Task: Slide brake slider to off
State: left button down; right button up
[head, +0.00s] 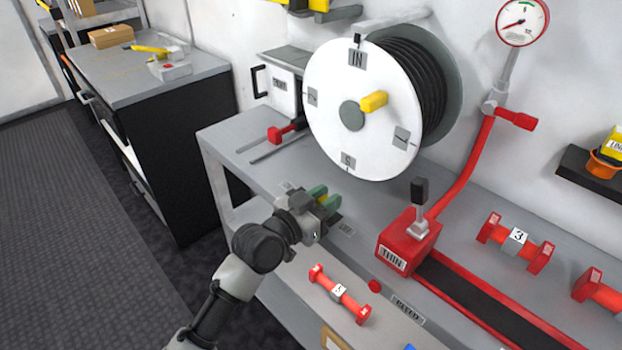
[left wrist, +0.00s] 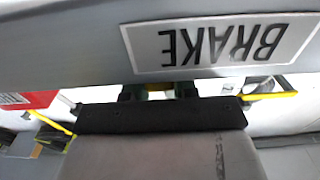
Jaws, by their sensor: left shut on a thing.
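My left gripper (head: 322,201) is at the front edge of the grey bench, below the reel. Its green fingers are shut on a small yellow piece, which appears to be the brake slider (head: 322,199). The fingers hide most of it, so its position along its travel cannot be told. In the left wrist view a bit of yellow shows between the fingers (left wrist: 159,90). A BRAKE label (left wrist: 222,43) appears upside down there, close above the gripper. A small label (head: 345,228) lies beside the gripper in the head view. My right gripper is not in view.
The white reel (head: 335,125) with black hose stands behind the gripper. A red knob (head: 281,134) sits by a slot at left. The red THIN lever box (head: 408,243) is to the right. A red dumbbell-shaped part (head: 339,292) lies on the lower shelf.

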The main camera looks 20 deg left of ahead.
pick_arm(q)
jog(key=shift+s+d+f, duration=0.15)
jog(key=shift+d, duration=0.05)
jog(key=c, duration=0.9)
grip_release()
jog(key=shift+s+d, duration=0.1)
jog(key=shift+d, duration=0.05)
jog(key=shift+s+a, duration=0.25)
jog(key=shift+a, duration=0.05)
jog(key=v, duration=1)
jog(key=shift+b, duration=0.4)
